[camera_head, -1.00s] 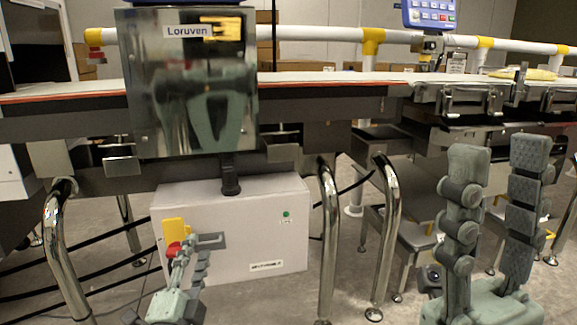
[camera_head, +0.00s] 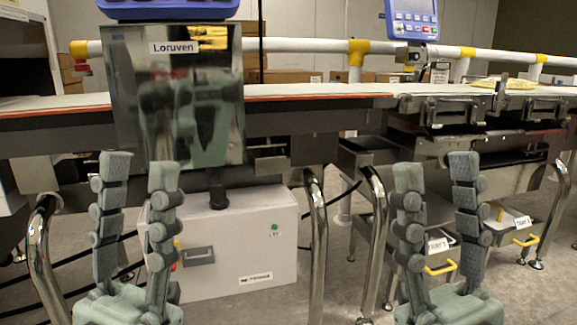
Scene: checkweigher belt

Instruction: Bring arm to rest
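My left gripper (camera_head: 139,180) is at the lower left, pointing up, its two segmented grey-green fingers apart and nothing between them. It stands in front of the white control box and the steel leg. My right gripper (camera_head: 436,178) is at the lower right, also upright, fingers apart and empty. It stands in front of the labelled drawers under the conveyor. Neither gripper appears to touch anything.
The conveyor belt (camera_head: 300,92) runs across the view, with a mirrored Loruven panel (camera_head: 190,115) at its front. A white control box (camera_head: 262,245) sits below. Shiny legs (camera_head: 318,235) stand nearby. A yellowish packet (camera_head: 503,82) lies on the belt at right.

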